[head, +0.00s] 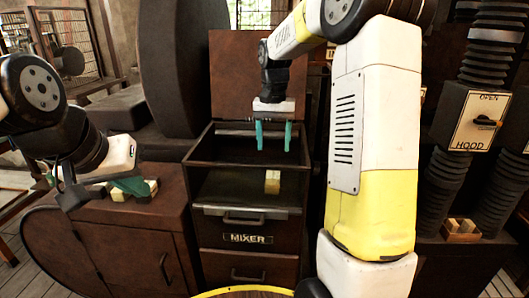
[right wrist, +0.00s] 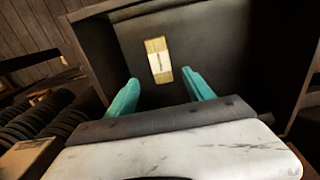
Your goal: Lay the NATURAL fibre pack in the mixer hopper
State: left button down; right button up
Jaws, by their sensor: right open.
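A small cream and tan fibre pack (head: 272,181) lies inside the open mixer hopper (head: 200,150), low down near its front. In the right wrist view the pack (right wrist: 158,60) rests on the dark hopper floor, with a pale band whose lettering I cannot read. My right gripper (head: 273,137) is open and empty above the hopper, its teal fingers pointing down. In its wrist view the pack is beyond the fingertips (right wrist: 160,88), apart from them. My left gripper (head: 92,184) is low over the left cabinet; its fingers are partly hidden.
Pale blocks (head: 119,193) lie on the left cabinet top beside my left gripper. The hopper's brown lid (head: 232,75) stands raised behind it.

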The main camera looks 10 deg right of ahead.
jog(key=s+r+n+t+y, duration=0.1)
jog(key=s+r, duration=0.2)
jog(key=s, duration=0.3)
jog(key=s+r+n+t, duration=0.1)
jog(key=s+r+t, duration=0.1)
jog(key=s+r, duration=0.3)
jog(key=s+a+f+n+t+y, duration=0.1)
jog(key=s+a+f+t, duration=0.1)
jog(key=s, duration=1.1)
jog(key=shift+s+a+f+n+t, duration=0.2)
jog(key=shift+n+t, duration=0.2)
jog(key=shift+t, duration=0.2)
